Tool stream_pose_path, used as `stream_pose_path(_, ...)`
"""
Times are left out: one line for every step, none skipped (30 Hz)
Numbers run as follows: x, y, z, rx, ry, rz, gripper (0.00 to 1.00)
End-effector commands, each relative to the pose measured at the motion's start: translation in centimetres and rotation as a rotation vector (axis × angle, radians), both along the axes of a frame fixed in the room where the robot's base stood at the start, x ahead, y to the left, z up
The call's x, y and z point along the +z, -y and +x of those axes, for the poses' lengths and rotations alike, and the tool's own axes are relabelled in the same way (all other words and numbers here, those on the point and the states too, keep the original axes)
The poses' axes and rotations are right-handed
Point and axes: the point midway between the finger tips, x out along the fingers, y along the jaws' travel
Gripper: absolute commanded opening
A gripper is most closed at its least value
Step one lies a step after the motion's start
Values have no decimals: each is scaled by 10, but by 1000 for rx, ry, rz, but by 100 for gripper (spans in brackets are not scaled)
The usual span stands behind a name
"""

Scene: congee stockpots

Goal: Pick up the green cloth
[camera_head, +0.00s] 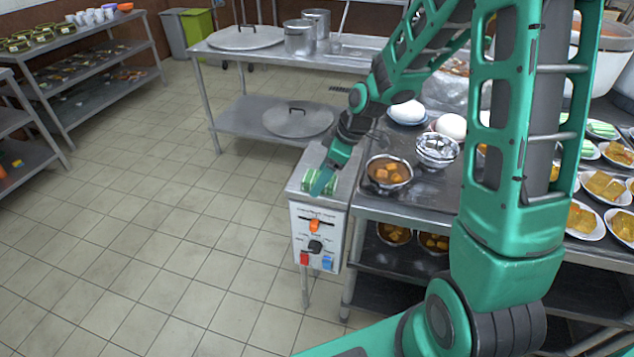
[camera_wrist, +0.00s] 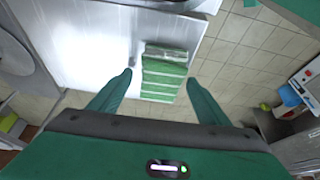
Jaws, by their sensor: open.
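The green cloth (camera_wrist: 164,74) is folded and striped with paler bands in the wrist view. It lies on a metal top (camera_wrist: 100,30), at its near edge. My gripper (camera_wrist: 159,77) is open, with one finger on each side of the cloth and gaps between them and it. In the head view, my gripper (camera_head: 326,178) points down over the small metal unit with knobs (camera_head: 319,238), where the green cloth (camera_head: 308,180) shows partly behind the fingers. I cannot tell how high the fingertips are above the top.
Just right of the unit, a metal counter (camera_head: 388,204) holds a bowl of orange food (camera_head: 389,173), stacked metal bowls (camera_head: 437,150) and several plates. A steel table (camera_head: 352,60) with pots stands behind. The tiled floor (camera_head: 150,230) at left is clear.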

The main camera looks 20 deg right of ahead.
Motion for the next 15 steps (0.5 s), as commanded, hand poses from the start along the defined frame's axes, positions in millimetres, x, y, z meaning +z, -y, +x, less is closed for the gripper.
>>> stream_pose_path(0, 0, 0, 0, 0, 0, 70)
stream_pose_path(0, 0, 0, 0, 0, 0, 70)
stream_pose_path(0, 0, 0, 0, 0, 0, 70)
stream_pose_path(0, 0, 0, 0, 0, 0, 70)
stream_pose_path(0, 0, 0, 0, 0, 0, 68)
stream_pose_path(0, 0, 0, 0, 0, 0, 58)
stream_pose_path(0, 0, 0, 0, 0, 0, 51)
stream_pose_path(0, 0, 0, 0, 0, 0, 44)
stream_pose_path(0, 0, 0, 0, 0, 0, 34)
stream_pose_path(0, 0, 0, 0, 0, 0, 27)
stream_pose_path(0, 0, 0, 0, 0, 0, 26)
stream_pose_path(0, 0, 0, 0, 0, 0, 26)
stream_pose_path(0, 0, 0, 0, 0, 0, 26)
stream_pose_path(0, 0, 0, 0, 0, 0, 26)
stream_pose_path(0, 0, 0, 0, 0, 0, 26)
